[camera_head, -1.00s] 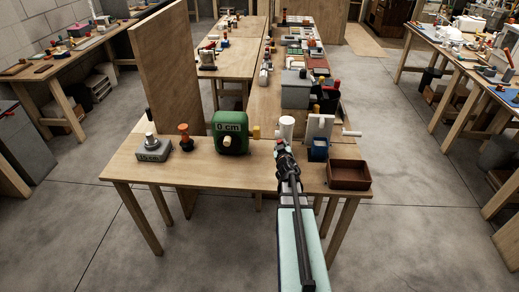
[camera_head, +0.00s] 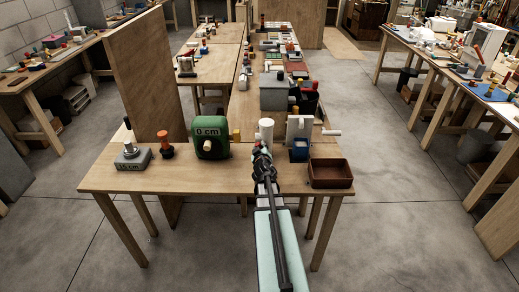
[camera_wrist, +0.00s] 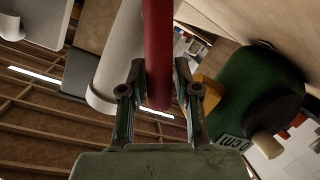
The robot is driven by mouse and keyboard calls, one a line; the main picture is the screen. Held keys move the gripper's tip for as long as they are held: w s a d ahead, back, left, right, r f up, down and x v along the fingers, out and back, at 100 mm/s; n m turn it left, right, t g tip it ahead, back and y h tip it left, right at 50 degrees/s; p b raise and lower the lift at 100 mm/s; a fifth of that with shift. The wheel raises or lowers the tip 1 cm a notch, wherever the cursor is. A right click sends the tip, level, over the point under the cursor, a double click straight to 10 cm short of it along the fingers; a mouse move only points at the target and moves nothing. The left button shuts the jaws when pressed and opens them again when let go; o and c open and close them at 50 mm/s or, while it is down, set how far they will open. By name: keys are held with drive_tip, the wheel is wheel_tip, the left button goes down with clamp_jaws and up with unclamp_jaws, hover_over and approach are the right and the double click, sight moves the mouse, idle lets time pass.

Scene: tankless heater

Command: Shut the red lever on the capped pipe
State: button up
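A white capped pipe (camera_head: 266,127) stands on the near wooden table, in the middle of the head view. My gripper (camera_head: 262,156) is right in front of it and hides its lower part. In the wrist view the pipe (camera_wrist: 116,72) runs slanting at the left of the fingers. The red lever (camera_wrist: 158,50) is a long red bar that runs down between the two fingers of my gripper (camera_wrist: 160,88). The fingers stand apart, one on each side of the bar, with narrow gaps visible. I cannot make out the lever in the head view.
A green 0 cm box (camera_head: 210,140) is left of the pipe; it shows at the right in the wrist view (camera_wrist: 250,95). A white panel (camera_head: 300,128), a blue container (camera_head: 299,150) and a brown tray (camera_head: 330,180) are to the right. The table's front is clear.

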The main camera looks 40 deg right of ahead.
drive_tip(key=shift+o, duration=0.6)
drive_tip(key=v, duration=0.7)
drive_tip(key=shift+s+a, duration=0.2)
drive_tip(key=shift+r, duration=0.15)
